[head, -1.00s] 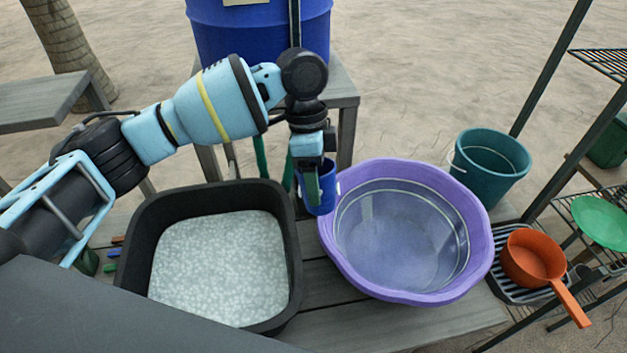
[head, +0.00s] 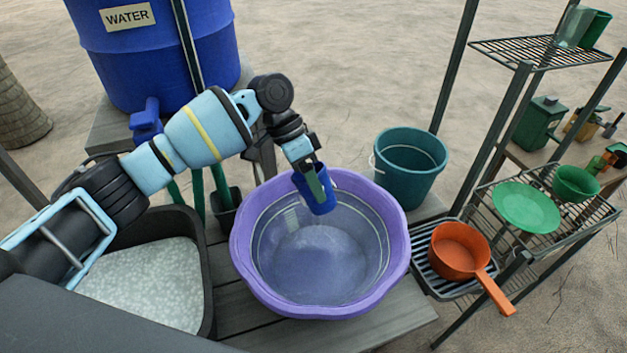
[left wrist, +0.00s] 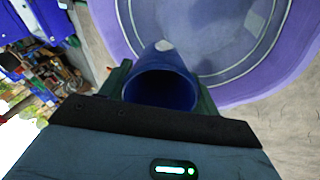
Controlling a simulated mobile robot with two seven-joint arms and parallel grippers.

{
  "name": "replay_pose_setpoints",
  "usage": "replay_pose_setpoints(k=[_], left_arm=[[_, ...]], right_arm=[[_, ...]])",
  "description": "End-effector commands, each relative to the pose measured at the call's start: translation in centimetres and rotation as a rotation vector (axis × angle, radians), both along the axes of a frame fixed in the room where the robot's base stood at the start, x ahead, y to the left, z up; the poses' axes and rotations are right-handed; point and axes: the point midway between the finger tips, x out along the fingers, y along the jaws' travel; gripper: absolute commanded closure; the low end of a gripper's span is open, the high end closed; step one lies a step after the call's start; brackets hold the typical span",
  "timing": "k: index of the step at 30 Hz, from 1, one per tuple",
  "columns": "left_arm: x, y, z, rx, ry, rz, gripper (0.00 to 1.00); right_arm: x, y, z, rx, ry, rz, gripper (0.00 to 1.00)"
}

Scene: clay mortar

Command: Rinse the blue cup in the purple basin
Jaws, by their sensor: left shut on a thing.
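My left gripper (head: 316,189) is shut on the blue cup (head: 323,203). It holds the cup above the back part of the purple basin (head: 245,265), inside the rim line as seen in the head view. The basin holds clear, bluish water (head: 315,262). In the left wrist view, the blue cup (left wrist: 160,90) sits between the fingers with its dark opening facing the camera. The purple basin (left wrist: 240,92) lies beyond it there. I cannot tell whether the cup touches the water. My right gripper is not in view.
A black tub (head: 205,285) of foamy water stands left of the basin. A teal bucket (head: 408,180) stands behind right. An orange pan (head: 460,255) rests on a dark rack at right. A wire shelf holds a green plate (head: 526,207). A blue water barrel (head: 150,60) stands behind.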

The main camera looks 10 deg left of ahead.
Motion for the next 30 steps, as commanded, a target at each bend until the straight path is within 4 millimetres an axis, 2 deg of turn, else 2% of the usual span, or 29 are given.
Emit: replay_pose_setpoints(k=[11, 30], left_arm=[[0.1, 0.1, -0.8, -0.003, 0.004, 0.007, 0.61], [0.0, 0.1, -7.8, -0.002, 0.007, 0.006, 0.61]], right_arm=[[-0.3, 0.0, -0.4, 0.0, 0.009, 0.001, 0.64], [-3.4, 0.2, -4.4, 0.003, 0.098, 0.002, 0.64]])
